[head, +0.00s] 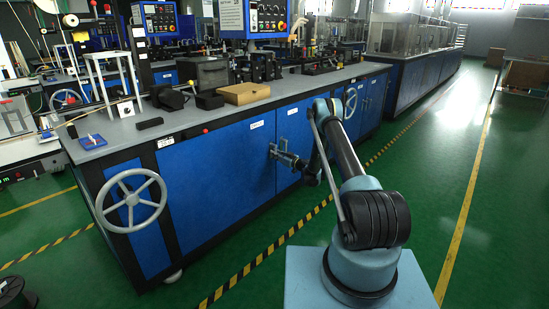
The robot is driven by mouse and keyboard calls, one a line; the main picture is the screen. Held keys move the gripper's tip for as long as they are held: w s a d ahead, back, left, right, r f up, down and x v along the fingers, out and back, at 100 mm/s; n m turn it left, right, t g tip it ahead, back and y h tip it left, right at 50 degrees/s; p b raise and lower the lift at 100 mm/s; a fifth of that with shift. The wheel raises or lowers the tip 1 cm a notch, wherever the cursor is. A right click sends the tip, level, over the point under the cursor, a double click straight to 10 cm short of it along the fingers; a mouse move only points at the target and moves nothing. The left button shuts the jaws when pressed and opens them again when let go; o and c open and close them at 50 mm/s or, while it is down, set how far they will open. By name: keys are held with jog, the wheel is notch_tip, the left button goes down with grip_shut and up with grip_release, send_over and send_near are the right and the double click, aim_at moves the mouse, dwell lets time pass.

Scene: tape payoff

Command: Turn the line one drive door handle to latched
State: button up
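The blue drive door (215,180) is on the front of the long cabinet, with a small white label near its upper right corner. A narrower blue door with its own label stands to the right of it. My gripper (276,152) is at the cabinet front, near the seam between these two doors. The door handle appears to be at the gripper's tip, but it is too small and covered to make out, and its angle cannot be read. I cannot tell whether the fingers touch it or whether they are open or shut.
A grey handwheel (131,200) sticks out from the cabinet's left end. The grey worktop (185,118) carries a cardboard box (243,93) and black machine parts. Green floor with a yellow-black stripe (240,272) lies clear before the cabinet. A dark spool (14,294) is at lower left.

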jog(key=o, duration=0.4)
jog(key=shift+w+d+f, duration=0.15)
jog(key=shift+d, duration=0.05)
jog(key=shift+o, duration=0.3)
jog(key=shift+a, duration=0.1)
jog(key=v, duration=1.2)
